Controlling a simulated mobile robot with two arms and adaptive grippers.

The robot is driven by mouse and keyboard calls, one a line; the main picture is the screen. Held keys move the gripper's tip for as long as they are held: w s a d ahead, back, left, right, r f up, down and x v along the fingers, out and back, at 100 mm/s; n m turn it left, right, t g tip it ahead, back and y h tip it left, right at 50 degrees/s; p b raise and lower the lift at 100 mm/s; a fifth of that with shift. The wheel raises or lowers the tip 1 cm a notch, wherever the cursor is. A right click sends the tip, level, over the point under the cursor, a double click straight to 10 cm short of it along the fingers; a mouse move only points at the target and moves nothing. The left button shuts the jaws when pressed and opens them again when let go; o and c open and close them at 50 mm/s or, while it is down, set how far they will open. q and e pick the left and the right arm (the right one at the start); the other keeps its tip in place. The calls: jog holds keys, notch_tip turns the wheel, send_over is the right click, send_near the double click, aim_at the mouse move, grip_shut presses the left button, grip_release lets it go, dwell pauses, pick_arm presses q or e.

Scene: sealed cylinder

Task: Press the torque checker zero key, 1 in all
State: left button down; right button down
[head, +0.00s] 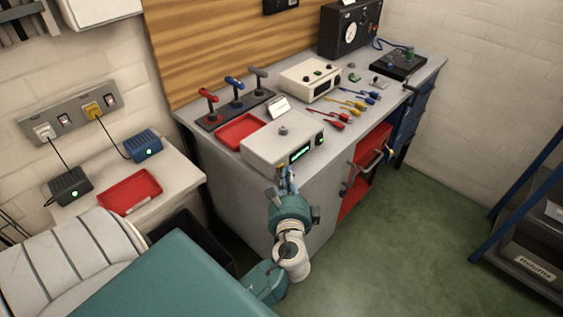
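A light grey box (262,150) with a lit green display (300,153) on its front stands at the near end of the bench; it looks like the torque checker. A round grey post (283,130) stands on its top. A small green spot (321,138) shows right of the display; I cannot tell whether it is the zero key. My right gripper is not in view.
The grey bench (225,157) also holds a red tray (241,131), a rack of T-handled tools (235,106), a cream instrument (309,80) and several coloured leads. A side table at left carries a red tray (130,191) and two chargers.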

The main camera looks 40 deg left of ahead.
pick_arm(q)
jog(key=shift+s+d, duration=0.1)
jog(key=shift+d, duration=0.55)
jog(key=shift+d, duration=0.1)
jog(key=shift+s+d+b, duration=0.2)
jog(key=shift+d+b, duration=0.3)
jog(key=shift+d, duration=1.9)
